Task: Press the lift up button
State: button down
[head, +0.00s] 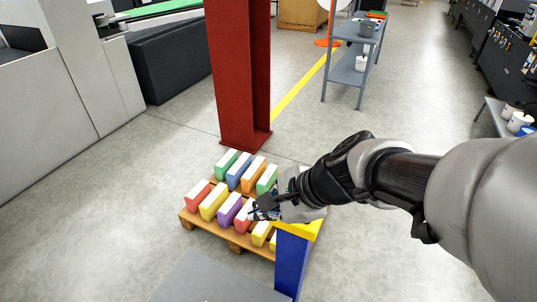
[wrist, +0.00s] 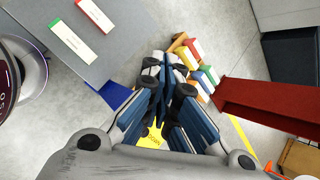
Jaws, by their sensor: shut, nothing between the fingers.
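A blue post (head: 291,262) with a yellow top (head: 309,231) stands just below my gripper (head: 264,208) in the head view. In the wrist view, part of a yellow panel (wrist: 152,139) with dark lettering, which seems to read "DOWN", shows beneath the fingers. My gripper (wrist: 165,66) is shut and empty, its fingers together over the panel area. I cannot make out the lift up button; the gripper covers much of the panel. Whether the fingertips touch anything cannot be told.
A wooden pallet (head: 187,224) with several coloured cartons lies beyond the post. A red steel column (head: 238,80) stands behind it. A grey table (head: 215,283) is at the front, with two cartons on it in the wrist view.

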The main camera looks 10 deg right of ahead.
jog(key=w+d+f+m+t+p, duration=0.1)
jog(key=w+d+f+m, duration=0.1)
jog(key=m, duration=0.5)
jog(key=w+d+f+m+t+p, duration=0.1)
jog(key=w+d+f+m+p, duration=0.1)
jog(key=w+d+m, duration=0.2)
jog(key=w+d+f+m+t+h+p, duration=0.1)
jog(key=w+d+m, duration=0.2)
jog(key=w+m, duration=0.5)
jog(key=m, duration=0.3)
jog(key=shift+w+f+p, duration=0.2)
jog(key=shift+f+p, duration=0.15)
jog(key=shift+f, duration=0.05)
jog(key=shift+d, duration=0.1)
notch_tip(320, 180, down, 9)
jog(key=b, duration=0.8)
jog(key=shift+r, duration=0.1)
jog(key=shift+b, duration=0.3)
jog(key=shift+f+b, duration=0.3)
jog(key=shift+f, duration=0.1)
